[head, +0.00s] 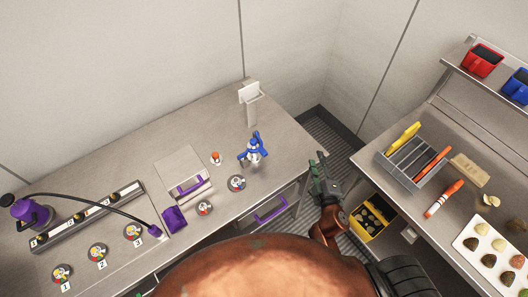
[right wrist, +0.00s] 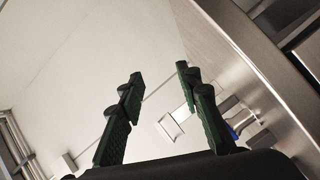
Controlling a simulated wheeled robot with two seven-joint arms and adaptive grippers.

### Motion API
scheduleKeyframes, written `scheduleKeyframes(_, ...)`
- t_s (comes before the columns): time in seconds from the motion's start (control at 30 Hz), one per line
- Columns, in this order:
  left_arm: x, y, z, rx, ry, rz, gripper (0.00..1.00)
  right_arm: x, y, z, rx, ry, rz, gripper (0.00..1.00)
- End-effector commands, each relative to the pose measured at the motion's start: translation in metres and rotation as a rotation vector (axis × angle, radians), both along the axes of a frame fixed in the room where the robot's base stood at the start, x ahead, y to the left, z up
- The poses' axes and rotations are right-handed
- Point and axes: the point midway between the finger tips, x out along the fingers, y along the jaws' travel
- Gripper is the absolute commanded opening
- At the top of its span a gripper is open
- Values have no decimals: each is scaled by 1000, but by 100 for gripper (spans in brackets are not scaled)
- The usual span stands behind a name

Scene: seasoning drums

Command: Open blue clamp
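The blue clamp (head: 253,150) stands on the metal counter (head: 110,158), towards its right end, on a silver fitting. A small bit of blue (right wrist: 234,133) shows in the right wrist view behind the right finger, mostly hidden. My right gripper (head: 318,170) is to the right of the clamp, past the counter's edge, and apart from it. In the right wrist view its two green fingers (right wrist: 160,82) are spread with nothing between them. My left gripper is not in view.
Round dials (head: 237,183) and a purple-handled box (head: 186,181) lie left of the clamp. A white stand (head: 249,94) rises behind it. A right-hand table holds a grey tray (head: 411,160) and an orange marker (head: 443,199). A yellow bin (head: 370,220) sits low between the counters.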

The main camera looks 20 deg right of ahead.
Motion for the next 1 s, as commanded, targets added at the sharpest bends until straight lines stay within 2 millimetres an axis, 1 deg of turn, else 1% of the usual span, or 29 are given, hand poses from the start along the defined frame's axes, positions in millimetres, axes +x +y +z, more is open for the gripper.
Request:
scheduleKeyframes(0.03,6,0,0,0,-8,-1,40,5,11,1,-40,-17,41,32)
scheduleKeyframes(0.1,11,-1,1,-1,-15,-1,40,12,29,5,-100,-44,105,32)
scheduleKeyframes(0.17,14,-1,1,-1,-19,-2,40,17,46,9,-153,-68,164,32)
scheduleKeyframes(0.2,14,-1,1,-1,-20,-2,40,20,58,10,-187,-83,205,32)
scheduleKeyframes(0.27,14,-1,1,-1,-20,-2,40,23,77,10,-238,-102,266,32)
scheduleKeyframes(0.4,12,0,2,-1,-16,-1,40,26,121,7,-348,-144,413,32)
scheduleKeyframes(0.5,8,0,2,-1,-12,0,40,24,146,2,-407,-162,499,32)
scheduleKeyframes(0.6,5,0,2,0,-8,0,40,25,159,-1,-434,-172,543,32)
scheduleKeyframes(0.67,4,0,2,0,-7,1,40,29,164,0,-441,-175,552,32)
scheduleKeyframes(1.0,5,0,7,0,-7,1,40,77,181,0,-438,-174,550,32)
